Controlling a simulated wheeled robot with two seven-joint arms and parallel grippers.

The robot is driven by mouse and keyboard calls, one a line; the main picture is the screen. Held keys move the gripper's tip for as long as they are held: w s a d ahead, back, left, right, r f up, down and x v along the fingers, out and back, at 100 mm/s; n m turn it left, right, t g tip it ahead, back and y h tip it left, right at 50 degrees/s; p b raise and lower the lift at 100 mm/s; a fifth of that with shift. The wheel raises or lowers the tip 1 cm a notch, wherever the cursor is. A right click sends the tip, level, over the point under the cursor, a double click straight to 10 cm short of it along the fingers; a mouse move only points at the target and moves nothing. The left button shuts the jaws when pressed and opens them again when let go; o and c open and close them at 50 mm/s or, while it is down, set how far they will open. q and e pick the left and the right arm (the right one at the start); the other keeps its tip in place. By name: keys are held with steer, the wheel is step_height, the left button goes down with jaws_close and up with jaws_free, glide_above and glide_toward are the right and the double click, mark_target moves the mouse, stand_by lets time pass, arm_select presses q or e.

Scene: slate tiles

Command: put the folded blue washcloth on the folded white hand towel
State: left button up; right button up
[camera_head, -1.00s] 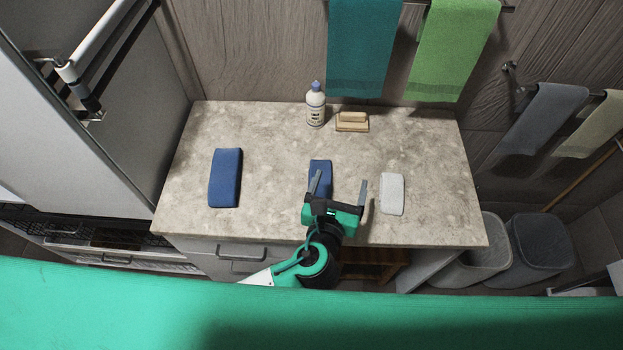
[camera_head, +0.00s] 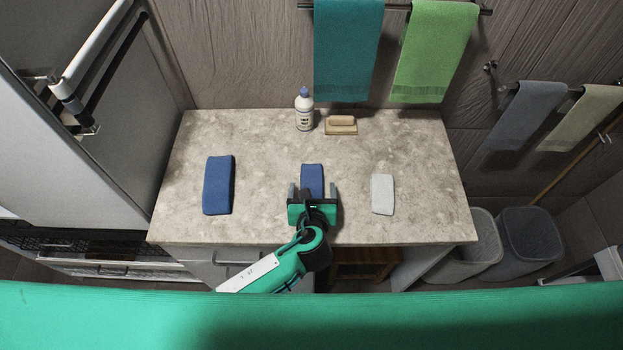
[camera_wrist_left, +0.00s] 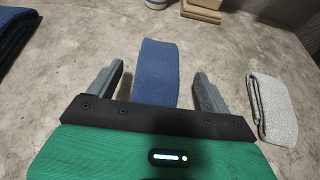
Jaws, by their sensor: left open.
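A small folded blue cloth (camera_head: 312,174), which fits the washcloth, lies flat at the middle of the counter. A folded greyish-white cloth (camera_head: 382,194), the only white one in view, lies to its right; it also shows at the right of the left wrist view (camera_wrist_left: 271,104). My left gripper (camera_head: 312,190) is open and empty, at the near end of the small blue cloth. In the left wrist view the blue cloth (camera_wrist_left: 157,73) shows between the two fingers, clear of both. Whether the fingers are down at its height I cannot tell. My right gripper is not in view.
A larger folded blue cloth (camera_head: 218,185) lies at the left of the stone counter (camera_head: 262,205). A bottle (camera_head: 304,112) and a wooden brush or block (camera_head: 341,125) stand at the back. Teal (camera_head: 346,50) and green (camera_head: 433,50) towels hang behind. Counter between the cloths is clear.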

mark_target(312, 184)
arm_select(q)
steer(key=p+x, duration=0.1)
steer(key=x, duration=0.4)
steer(key=shift+s+a+f, duration=0.1)
steer(key=shift+c, duration=0.2)
steer(key=c, duration=1.1)
